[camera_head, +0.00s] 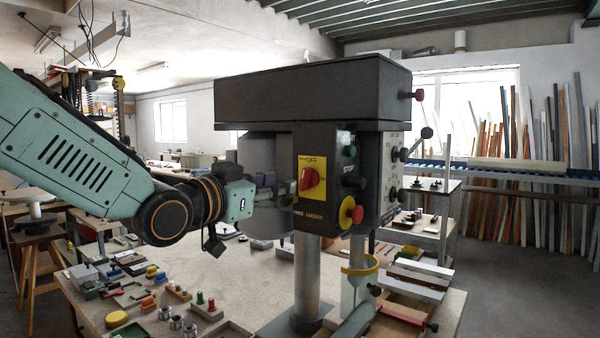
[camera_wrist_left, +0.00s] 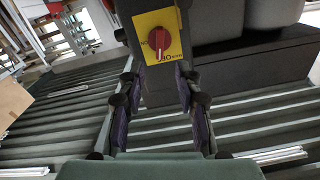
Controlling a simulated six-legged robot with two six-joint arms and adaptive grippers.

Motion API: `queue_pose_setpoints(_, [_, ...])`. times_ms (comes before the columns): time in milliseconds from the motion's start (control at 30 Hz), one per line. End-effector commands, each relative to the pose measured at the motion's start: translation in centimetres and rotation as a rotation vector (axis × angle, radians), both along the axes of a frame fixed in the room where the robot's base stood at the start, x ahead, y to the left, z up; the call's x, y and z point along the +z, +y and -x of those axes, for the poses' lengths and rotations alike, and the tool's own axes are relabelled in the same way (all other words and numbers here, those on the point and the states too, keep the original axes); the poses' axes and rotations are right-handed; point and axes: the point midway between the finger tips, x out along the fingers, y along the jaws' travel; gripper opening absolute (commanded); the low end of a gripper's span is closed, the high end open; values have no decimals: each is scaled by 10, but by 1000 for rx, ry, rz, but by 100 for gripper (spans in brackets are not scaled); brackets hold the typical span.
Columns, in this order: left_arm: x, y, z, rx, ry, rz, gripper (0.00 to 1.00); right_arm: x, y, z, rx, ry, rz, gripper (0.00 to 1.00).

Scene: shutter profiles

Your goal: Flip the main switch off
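The main switch is a red rotary knob (camera_head: 310,180) on a yellow plate (camera_head: 313,163) marked OFF, on the front of the dark drill press head (camera_head: 315,92). In the left wrist view the knob (camera_wrist_left: 159,42) has a pale line running nearly up and down the picture; which setting it is in, I cannot tell. My left gripper (camera_head: 281,188) is just left of the plate. In the left wrist view its fingers (camera_wrist_left: 160,88) are spread, with an empty gap between them, and the knob lies ahead of that gap, apart from the fingers. My right gripper is in neither view.
A red mushroom button (camera_head: 356,214) on a yellow ring sits right of the switch, below a STOP label. The drill column (camera_head: 307,275) stands below. A workbench (camera_head: 255,275) carries blocks and small tools. Wood strips (camera_head: 500,170) lean against the back wall.

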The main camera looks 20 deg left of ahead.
Motion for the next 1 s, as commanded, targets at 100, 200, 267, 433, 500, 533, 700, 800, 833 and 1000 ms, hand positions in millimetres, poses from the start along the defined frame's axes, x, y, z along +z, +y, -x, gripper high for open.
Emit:
queue_pose_setpoints(100, [2, -4, 1, -16, -16, -32, 34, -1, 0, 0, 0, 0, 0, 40])
queue_pose_setpoints(200, [1, -7, 2, -25, -21, -52, 34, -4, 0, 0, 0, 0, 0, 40])
queue_pose_setpoints(267, [-1, -9, 0, -24, -22, -54, 34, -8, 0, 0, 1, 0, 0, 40])
queue_pose_setpoints(433, [-4, -13, -7, -26, -23, -54, 34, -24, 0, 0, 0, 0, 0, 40])
queue_pose_setpoints(500, [-4, -15, -11, -26, -23, -53, 34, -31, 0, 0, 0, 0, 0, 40])
queue_pose_setpoints(533, [-4, -16, -13, -26, -23, -54, 34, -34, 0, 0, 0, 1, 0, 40])
queue_pose_setpoints(700, [-3, -19, -22, -24, -22, -53, 34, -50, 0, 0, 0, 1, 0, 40])
queue_pose_setpoints(800, [0, -24, -39, -23, -16, -55, 34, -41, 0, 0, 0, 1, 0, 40])
queue_pose_setpoints(833, [1, -26, -43, -23, -16, -55, 34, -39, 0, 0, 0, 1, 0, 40])
queue_pose_setpoints(1000, [2, -32, -63, -23, -18, -53, 34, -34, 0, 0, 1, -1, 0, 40])
